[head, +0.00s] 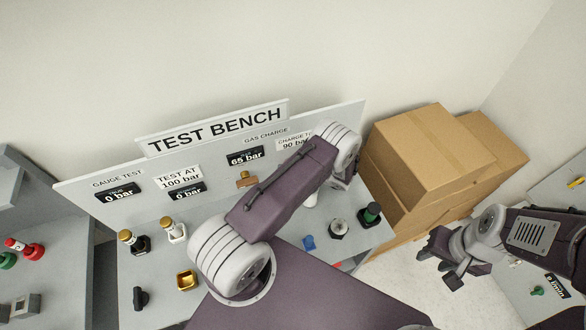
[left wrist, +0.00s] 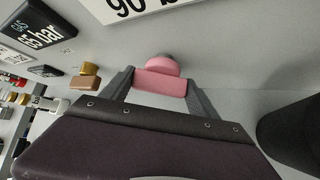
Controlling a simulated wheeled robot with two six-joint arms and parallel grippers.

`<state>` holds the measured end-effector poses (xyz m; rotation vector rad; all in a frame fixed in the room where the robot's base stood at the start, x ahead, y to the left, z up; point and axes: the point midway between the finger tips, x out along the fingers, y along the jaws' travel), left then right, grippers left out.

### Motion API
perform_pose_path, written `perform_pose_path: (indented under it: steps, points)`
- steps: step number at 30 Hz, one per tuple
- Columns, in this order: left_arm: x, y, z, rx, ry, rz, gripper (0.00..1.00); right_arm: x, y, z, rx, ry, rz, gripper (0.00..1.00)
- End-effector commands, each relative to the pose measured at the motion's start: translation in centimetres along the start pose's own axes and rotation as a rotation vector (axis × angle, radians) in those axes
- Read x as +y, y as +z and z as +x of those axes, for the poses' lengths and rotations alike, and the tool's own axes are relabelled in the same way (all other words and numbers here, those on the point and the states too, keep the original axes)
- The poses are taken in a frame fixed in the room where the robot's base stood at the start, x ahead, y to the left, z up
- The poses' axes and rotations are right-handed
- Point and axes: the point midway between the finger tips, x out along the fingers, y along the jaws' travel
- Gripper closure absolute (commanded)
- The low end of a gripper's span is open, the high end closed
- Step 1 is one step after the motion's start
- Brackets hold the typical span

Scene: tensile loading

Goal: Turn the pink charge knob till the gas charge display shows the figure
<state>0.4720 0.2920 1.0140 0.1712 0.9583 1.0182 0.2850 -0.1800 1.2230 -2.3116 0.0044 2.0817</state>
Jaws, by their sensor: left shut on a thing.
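The pink charge knob (left wrist: 162,66) is in the left wrist view, a round base on the grey panel with a bar-shaped handle. My left gripper (left wrist: 161,84) is shut on its bar, one finger on each side. In the head view my left arm hides the knob and these fingers. The gas charge display (head: 245,156) reads 65 bar; it also shows tilted in the left wrist view (left wrist: 38,30). The label beside it (head: 294,143) reads 90 bar, partly covered by my arm. My right gripper (head: 446,262) is open and empty, right of the bench.
A brass handle (head: 246,179) sits below the gas display. Gauge displays reading 0 bar (head: 118,194) are at left. Several fittings, a gold block (head: 187,280) and a green-topped part (head: 370,213) stand on the bench. Cardboard boxes (head: 425,150) are stacked at right.

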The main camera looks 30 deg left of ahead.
Motion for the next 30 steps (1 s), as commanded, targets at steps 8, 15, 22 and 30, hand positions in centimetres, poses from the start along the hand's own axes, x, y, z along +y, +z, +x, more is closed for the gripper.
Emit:
perform_pose_path:
  steps: [8, 15, 22, 30]
  points:
    - [0.2, 0.1, 0.0, -0.001, -0.095, -0.096, 0.71, 0.0, 0.0, -0.2, 0.0, 0.0, 0.0, 0.62]
    - [0.1, -0.2, 0.4, 0.0, -0.246, -0.248, 0.71, 0.0, 0.2, 1.7, 0.0, 0.0, 0.0, 0.62]
    - [-0.1, -0.5, 0.8, -0.003, -0.392, -0.398, 0.71, 0.1, 0.6, 6.1, 0.0, 0.0, 0.0, 0.62]
    - [-0.1, -0.5, 0.8, -0.007, -0.533, -0.539, 0.71, 0.2, 1.2, 11.6, 0.0, 0.0, 0.0, 0.62]
